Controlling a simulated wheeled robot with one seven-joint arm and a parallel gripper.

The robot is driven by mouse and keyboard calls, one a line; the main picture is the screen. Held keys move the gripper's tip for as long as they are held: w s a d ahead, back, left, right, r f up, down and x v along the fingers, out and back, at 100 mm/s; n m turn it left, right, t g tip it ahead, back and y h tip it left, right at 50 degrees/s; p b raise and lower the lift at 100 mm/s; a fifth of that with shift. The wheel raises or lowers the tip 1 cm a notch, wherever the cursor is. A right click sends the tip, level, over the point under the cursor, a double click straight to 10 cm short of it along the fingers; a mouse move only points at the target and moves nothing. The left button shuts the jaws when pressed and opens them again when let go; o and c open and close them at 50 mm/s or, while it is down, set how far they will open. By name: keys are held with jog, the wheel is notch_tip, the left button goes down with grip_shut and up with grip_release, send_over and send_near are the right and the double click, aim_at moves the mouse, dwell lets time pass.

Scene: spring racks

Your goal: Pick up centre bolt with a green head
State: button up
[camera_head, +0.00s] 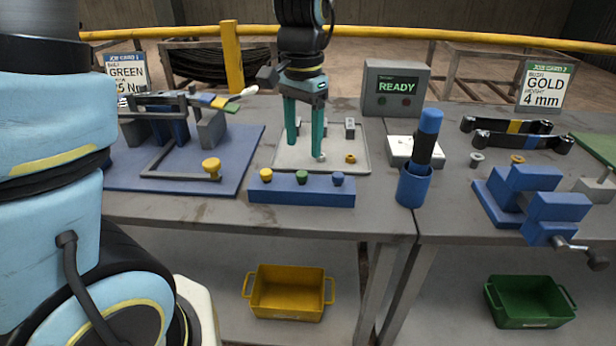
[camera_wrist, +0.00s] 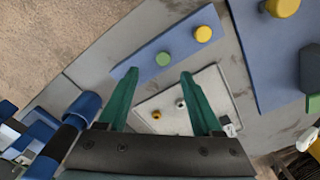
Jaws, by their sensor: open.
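The centre bolt with a green head (camera_head: 302,175) stands in the middle of a long blue block (camera_head: 275,193), between a yellow-headed bolt (camera_head: 266,174) and a blue-headed bolt (camera_head: 337,178). My gripper (camera_head: 304,151) points down over the pale tray just behind the block, its two teal fingers apart and empty. In the wrist view, the green head (camera_wrist: 163,58) lies a little beyond the gap between the fingertips (camera_wrist: 159,75), not between them. The yellow head (camera_wrist: 203,34) is up and right of it. The blue head is not visible there.
The pale tray (camera_head: 282,158) holds small metal and brass parts. A blue fixture board (camera_head: 240,160) lies left; a blue cup (camera_head: 413,190) with a blue-and-black tool stands right. A blue vise (camera_head: 543,205) is further right. Yellow (camera_head: 290,308) and green (camera_head: 528,318) bins sit below.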

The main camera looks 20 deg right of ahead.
aim_at(302, 173)
jog(key=f, duration=0.2)
jog(key=f+p, duration=0.1)
jog(key=f, duration=0.4)
jog(key=shift+w+a+f, duration=0.1)
jog(key=shift+w+f, duration=0.15)
grip_shut()
dwell(0.3)
